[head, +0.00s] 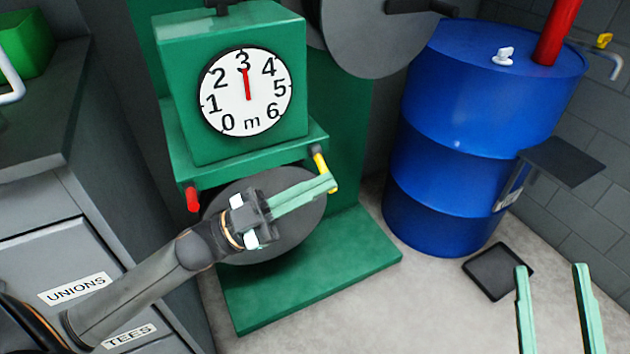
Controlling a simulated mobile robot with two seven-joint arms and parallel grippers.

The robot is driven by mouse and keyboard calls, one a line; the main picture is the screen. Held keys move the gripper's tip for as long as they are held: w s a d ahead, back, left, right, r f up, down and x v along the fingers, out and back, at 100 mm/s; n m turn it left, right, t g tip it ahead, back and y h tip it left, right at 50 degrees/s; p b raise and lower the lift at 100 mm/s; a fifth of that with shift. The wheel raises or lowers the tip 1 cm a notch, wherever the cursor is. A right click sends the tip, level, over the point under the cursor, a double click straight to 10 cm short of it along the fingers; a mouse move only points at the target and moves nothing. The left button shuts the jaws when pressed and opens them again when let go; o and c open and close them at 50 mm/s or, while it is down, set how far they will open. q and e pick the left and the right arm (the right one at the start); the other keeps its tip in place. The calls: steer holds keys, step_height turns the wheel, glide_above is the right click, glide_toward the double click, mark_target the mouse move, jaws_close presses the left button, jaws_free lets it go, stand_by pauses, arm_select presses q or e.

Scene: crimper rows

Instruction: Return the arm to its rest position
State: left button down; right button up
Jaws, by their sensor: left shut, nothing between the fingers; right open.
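My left gripper (330,183) is shut and empty. Its arm comes in from the lower left, and its green fingers reach across the front of the green machine (174,85). The fingertips are close to the yellow-tipped lever (319,160); I cannot tell whether they touch it. My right gripper (549,268) is open and empty at the lower right, with its two green fingers apart above the floor. The rest of the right arm is out of view.
The machine's dial (215,100) points to 3. A red-tipped lever (193,199) and a dark disc (285,243) are below it. A blue barrel (440,110) stands right, with a black tray (484,272) on the floor. Labelled grey drawers (50,255) stand left.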

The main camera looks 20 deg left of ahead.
steer(key=shift+f, duration=0.1)
stand_by(0.4)
